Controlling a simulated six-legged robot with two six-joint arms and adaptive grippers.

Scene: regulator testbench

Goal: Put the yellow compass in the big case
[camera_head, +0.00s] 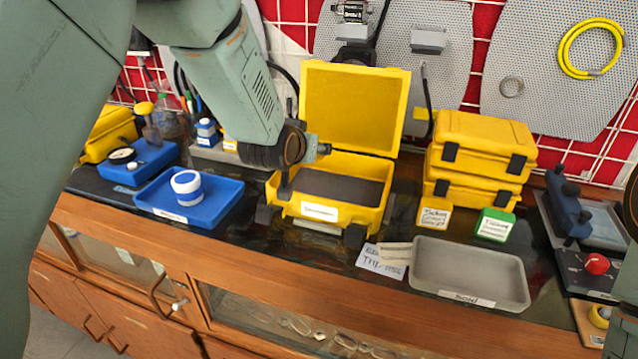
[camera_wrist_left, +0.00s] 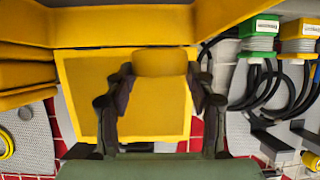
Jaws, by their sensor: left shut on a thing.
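The big case (camera_head: 318,213) is yellow and stands open in the middle of the bench, its lid up at the back and dark foam inside. My left gripper (camera_head: 286,184) is at the case's left side in the head view, over its opening. In the left wrist view the gripper (camera_wrist_left: 159,78) is shut on a smooth yellow thing (camera_wrist_left: 160,102), apparently the yellow compass, between its two dark fingers. The compass is not clear in the head view, and whether it touches the case cannot be told.
A blue tray (camera_head: 225,208) with a white-and-blue round container (camera_head: 186,185) stands left of the case. Stacked yellow cases (camera_head: 480,150), two small labelled boxes and a grey tray (camera_head: 470,262) stand to the right. A paper card (camera_head: 382,262) lies near the front edge.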

